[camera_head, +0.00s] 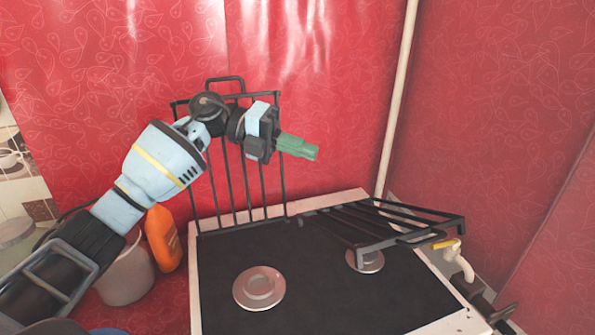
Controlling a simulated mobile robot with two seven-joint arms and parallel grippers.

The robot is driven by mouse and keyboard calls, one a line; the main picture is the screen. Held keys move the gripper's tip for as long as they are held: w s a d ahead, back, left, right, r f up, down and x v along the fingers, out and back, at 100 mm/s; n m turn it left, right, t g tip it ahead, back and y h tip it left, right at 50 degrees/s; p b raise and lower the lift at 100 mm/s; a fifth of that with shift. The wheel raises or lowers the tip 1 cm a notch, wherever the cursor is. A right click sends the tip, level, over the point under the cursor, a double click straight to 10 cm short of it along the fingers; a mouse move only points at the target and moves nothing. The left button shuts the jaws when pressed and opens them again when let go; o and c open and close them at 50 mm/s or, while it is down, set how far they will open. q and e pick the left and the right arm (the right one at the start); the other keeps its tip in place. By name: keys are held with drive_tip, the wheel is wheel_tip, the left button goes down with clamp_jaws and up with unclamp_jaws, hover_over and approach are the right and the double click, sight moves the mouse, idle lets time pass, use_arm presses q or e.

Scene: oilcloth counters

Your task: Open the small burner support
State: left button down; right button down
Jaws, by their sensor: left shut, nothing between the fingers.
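A black wire burner support (411,236) on the right of the stove is tilted partly up over a small metal burner (366,261). A second black burner support (228,178) stands upright at the back left, behind a larger burner (259,289). My left arm comes in from the left and passes in front of the upright support. My left gripper (299,147), with green fingers, is shut and empty. It is above and to the left of the tilted support, apart from it. My right gripper is not in view.
The stove (320,290) has a dark top with a pale rim. A yellow-handled valve (445,244) and white pipe are at its right. An orange bottle (162,238) and a pale pot (126,275) stand left. A pale vertical pipe (397,100) runs up the red wall.

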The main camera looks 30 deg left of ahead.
use_arm(q)
drive_tip(key=s+d, duration=0.3)
drive_tip(key=s, duration=0.6)
drive_tip(key=shift+s+d+r, duration=0.2)
drive_tip(key=shift+d+r, duration=0.2)
drive_tip(key=shift+r, duration=0.05)
